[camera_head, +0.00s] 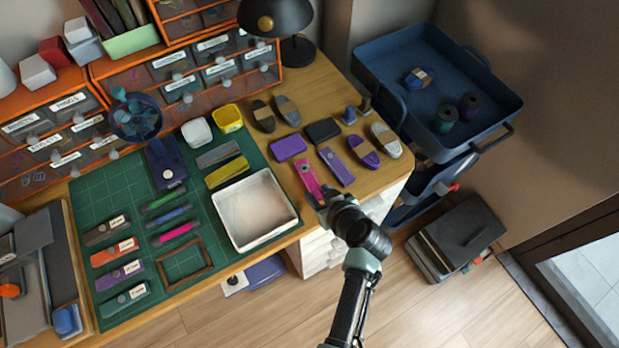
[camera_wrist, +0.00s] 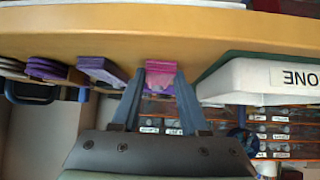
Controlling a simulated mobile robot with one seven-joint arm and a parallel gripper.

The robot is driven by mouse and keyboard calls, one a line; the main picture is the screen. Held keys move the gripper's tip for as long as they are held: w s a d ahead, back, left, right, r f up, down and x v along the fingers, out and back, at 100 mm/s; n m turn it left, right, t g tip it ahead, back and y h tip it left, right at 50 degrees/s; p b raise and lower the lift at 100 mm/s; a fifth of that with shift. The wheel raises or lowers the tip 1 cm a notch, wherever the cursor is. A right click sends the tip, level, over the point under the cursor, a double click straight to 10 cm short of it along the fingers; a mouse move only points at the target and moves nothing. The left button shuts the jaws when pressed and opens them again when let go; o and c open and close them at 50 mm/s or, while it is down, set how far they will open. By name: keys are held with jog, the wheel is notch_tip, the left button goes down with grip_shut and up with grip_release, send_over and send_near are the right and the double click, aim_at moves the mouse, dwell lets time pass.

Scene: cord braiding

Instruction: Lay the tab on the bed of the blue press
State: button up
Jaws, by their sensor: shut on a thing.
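My gripper (camera_head: 322,194) is at the front edge of the wooden desk, shut on the near end of a pink tab (camera_head: 307,178). The tab is a flat strip with a round mark near its far end. In the wrist view my two fingers (camera_wrist: 160,76) stand either side of the pink tab (camera_wrist: 164,69). I cannot tell whether it touches the desk.
A white tray (camera_head: 222,208) lies left of my gripper. A purple strip (camera_head: 337,166), purple block (camera_head: 289,148) and black block (camera_head: 323,131) lie close by. A blue fan (camera_head: 135,116) stands on the green mat (camera_head: 100,190). A blue trolley (camera_head: 400,50) stands at right.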

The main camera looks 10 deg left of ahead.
jog(key=shift+r+p, duration=2.3)
jog(key=shift+r, duration=0.75)
